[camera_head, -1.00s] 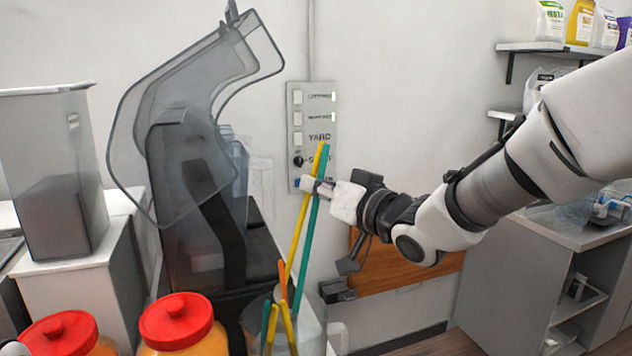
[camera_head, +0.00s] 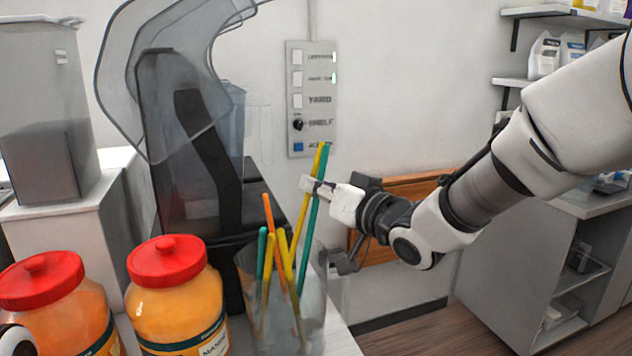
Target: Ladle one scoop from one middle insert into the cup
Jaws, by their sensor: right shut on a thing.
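My right gripper (camera_head: 317,187) is shut around a tall yellow straw (camera_head: 310,170) and a tall teal straw (camera_head: 321,172). Both lean slightly and their lower parts reach into a clear straw holder (camera_head: 313,318). Their lower ends are hard to make out among the others. The holder also has shorter straws in it, such as an orange straw (camera_head: 268,212). No ladle, middle insert or drink cup can be made out in this view.
Two red-lidded jars, one (camera_head: 180,300) beside the holder and one (camera_head: 45,290) further left, stand at the front. A machine with a smoky clear cover (camera_head: 125,70) stands behind. A switch panel (camera_head: 311,100) is on the wall. Grey shelving (camera_head: 530,260) stands right.

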